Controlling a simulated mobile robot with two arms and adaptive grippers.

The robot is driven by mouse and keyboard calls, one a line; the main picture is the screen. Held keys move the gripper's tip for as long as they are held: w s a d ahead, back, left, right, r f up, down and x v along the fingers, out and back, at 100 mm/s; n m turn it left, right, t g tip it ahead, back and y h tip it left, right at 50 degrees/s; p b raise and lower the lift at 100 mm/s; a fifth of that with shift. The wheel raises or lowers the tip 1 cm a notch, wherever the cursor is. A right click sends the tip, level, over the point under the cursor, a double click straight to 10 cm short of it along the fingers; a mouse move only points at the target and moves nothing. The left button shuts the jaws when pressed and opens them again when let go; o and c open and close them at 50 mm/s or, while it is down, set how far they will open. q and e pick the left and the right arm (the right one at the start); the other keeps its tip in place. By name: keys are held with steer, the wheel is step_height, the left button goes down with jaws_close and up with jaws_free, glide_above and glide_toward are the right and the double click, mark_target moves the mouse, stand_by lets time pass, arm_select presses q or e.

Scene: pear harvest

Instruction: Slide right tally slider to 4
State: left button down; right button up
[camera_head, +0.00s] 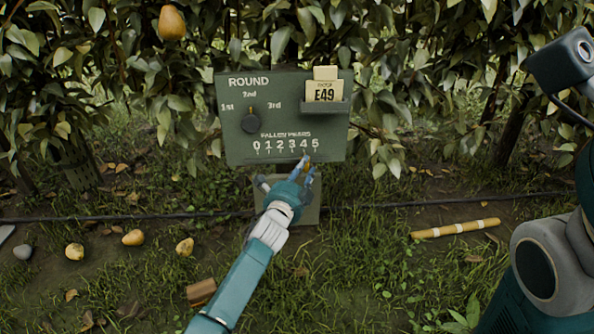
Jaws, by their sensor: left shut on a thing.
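A green tally board (238,142) stands upright on a post in front of the foliage. Its lower scale (286,145) is marked FALLEN PEARS and runs from 0 to 5. My left gripper (307,168) reaches up from below to the right end of this scale, beneath the 4 and 5. It is shut on a small yellowish slider knob (308,163), mostly hidden between the fingertips. The exact mark the slider stands at is hard to tell. No second slider can be made out. My right gripper is not in view.
A round dial (253,122) sits on the board's left, and a card holder (326,108) with an E49 card on its right. Fallen pears (133,237) lie at left, a banded stick (455,229) at right. A dark hose (400,205) crosses the ground.

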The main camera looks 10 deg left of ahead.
arm_select(q)
steer(key=shift+r, duration=0.1)
steer(key=c, duration=1.4)
jaws_free()
steer(key=shift+c, duration=0.2)
steer(key=s, duration=0.7)
steer(key=shift+s+a, duration=0.25)
steer(key=shift+a, duration=0.2)
